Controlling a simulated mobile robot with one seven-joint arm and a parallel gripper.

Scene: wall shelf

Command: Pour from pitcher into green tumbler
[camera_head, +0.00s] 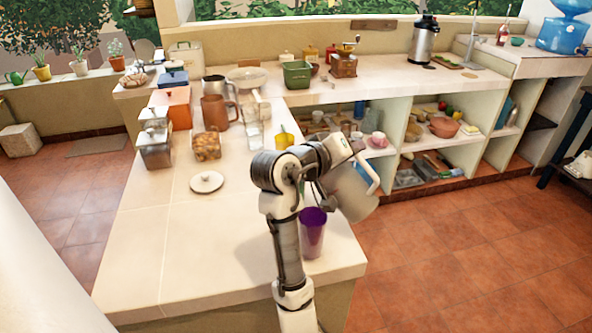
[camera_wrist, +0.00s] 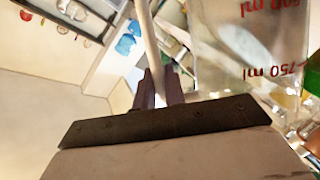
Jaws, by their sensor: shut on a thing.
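My gripper (camera_wrist: 160,88) is shut on the handle (camera_wrist: 152,40) of a clear pitcher (camera_wrist: 245,50) with red volume marks; the marks appear upside down in the wrist view. In the head view the pitcher (camera_head: 350,197) is tilted in the air over the counter's right edge, partly behind my arm, its handle at the upper right. A purple tumbler (camera_head: 312,238) stands upright on the counter, just below and left of the pitcher. I see no tumbler that is clearly green; a green thing (camera_wrist: 312,78) shows only in part at the wrist view's right edge. The pitcher's mouth is hidden.
A round white lid (camera_head: 206,182) lies on the counter (camera_head: 140,235). Metal canisters (camera_head: 154,145), a brown jug (camera_head: 215,112), a glass (camera_head: 254,135) and a yellow cup (camera_head: 284,138) stand farther back. The front left of the counter is clear. Shelves (camera_head: 400,130) line the back.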

